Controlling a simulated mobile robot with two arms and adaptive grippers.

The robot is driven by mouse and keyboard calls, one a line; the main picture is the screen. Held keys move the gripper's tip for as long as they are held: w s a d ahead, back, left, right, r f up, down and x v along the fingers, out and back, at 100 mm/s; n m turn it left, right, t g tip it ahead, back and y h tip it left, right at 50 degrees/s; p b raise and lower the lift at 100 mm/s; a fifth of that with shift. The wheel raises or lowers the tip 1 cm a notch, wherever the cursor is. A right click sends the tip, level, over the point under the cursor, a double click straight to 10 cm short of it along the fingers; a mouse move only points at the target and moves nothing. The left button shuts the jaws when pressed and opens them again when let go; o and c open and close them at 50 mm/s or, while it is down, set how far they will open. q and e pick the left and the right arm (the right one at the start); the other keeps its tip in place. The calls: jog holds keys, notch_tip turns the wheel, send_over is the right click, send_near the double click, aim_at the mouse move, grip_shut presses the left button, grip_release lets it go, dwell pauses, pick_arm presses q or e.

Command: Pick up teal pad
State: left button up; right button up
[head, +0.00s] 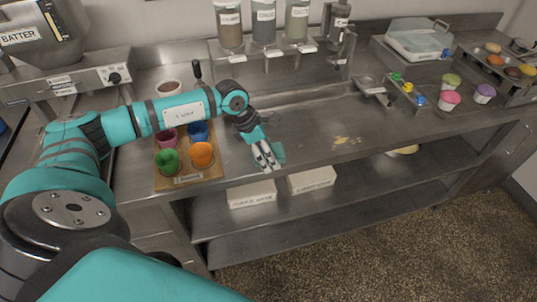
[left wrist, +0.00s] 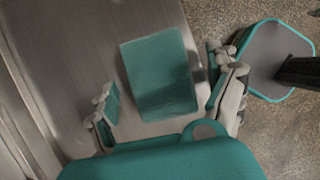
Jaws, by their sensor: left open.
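The teal pad (head: 279,152) lies on the steel counter near its front edge, partly hidden behind my gripper in the head view. In the left wrist view the pad (left wrist: 160,75) shows as a flat, soft-edged teal rectangle. My left gripper (head: 266,155) points down at the pad, open and empty. In the left wrist view its two fingers stand apart, one on each side of the pad, with visible gaps to it. I cannot tell how high the fingertips are above the counter. My right gripper is not in view.
A wooden board (head: 190,181) with coloured cups stands left of the gripper, under my left arm. Yellowish crumbs (head: 347,141) lie to the right. A metal scoop (head: 373,89) and a tray of small coloured items are farther right. The counter's front edge is close to the pad.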

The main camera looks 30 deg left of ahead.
aim_at(273, 150)
pick_arm(q)
jog(key=c, duration=1)
jog(key=shift+r, duration=0.1)
jog(key=shift+c, duration=0.2)
jog(key=shift+r+p, duration=0.3)
jog(key=shift+p, duration=0.25)
notch_tip(273, 150, up, 3)
jog(key=shift+b, duration=1.15)
jog(key=s+a+r+b, duration=0.1)
jog(key=s+b, duration=0.1)
jog(key=s, duration=0.6)
jog(key=s+a+b, duration=0.1)
jog(key=s+b, duration=0.2)
jog(key=s, duration=0.5)
jog(key=shift+a+r, duration=0.25)
jog(key=shift+r, duration=0.1)
jog(key=shift+w, duration=0.1)
